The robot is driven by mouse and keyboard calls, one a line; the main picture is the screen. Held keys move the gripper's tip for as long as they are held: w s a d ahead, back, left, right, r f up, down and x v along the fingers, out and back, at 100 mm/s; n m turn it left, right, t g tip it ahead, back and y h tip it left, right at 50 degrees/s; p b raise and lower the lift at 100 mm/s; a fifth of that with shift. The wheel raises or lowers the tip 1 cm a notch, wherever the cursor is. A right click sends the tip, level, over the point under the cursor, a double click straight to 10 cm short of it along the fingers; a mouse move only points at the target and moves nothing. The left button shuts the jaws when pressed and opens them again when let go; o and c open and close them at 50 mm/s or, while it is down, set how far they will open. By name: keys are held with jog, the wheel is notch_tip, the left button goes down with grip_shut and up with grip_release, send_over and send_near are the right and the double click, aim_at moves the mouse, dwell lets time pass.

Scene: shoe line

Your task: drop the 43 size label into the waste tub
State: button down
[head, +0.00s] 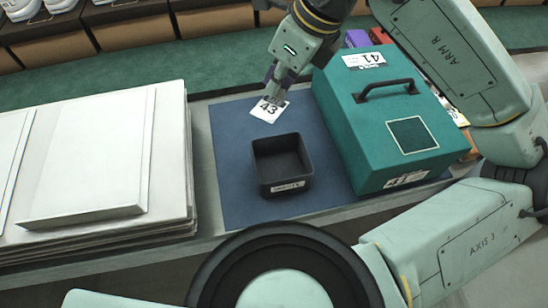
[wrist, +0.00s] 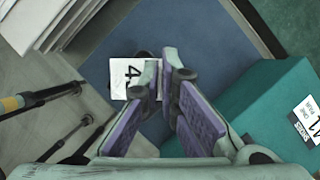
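The 43 size label (head: 268,111) is a small white card with black print, seen beyond the tub near the mat's far edge. My gripper (head: 274,93) points down at it, fingertips at its upper part. In the wrist view, the label (wrist: 128,78) shows beside the left fingertip, which hides part of its print. My gripper's purple-padded fingers (wrist: 168,76) are close together at their tips. I cannot tell whether they pinch the label or whether it rests on the mat. The waste tub (head: 283,188) is a black, open square tub, with nothing visible inside. I cannot make it out in the wrist view.
A teal box (head: 385,105) with a black handle and a 41 label stands right of the tub. A stack of white lids or boxes (head: 90,205) stands at left. The blue mat (head: 235,165) is clear around the tub. Shoes on boxes line the back.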

jog(key=s+d+f+b, duration=0.1)
jog(key=d+f+b, duration=0.1)
jog(key=f, duration=0.4)
jog(key=shift+s+d+f+b, duration=0.15)
jog(key=shift+s+d+b, duration=0.25)
jog(key=shift+d, duration=0.3)
jog(key=c, duration=1.7)
grip_release()
jog(key=v, duration=1.2)
jog(key=shift+s, duration=0.1)
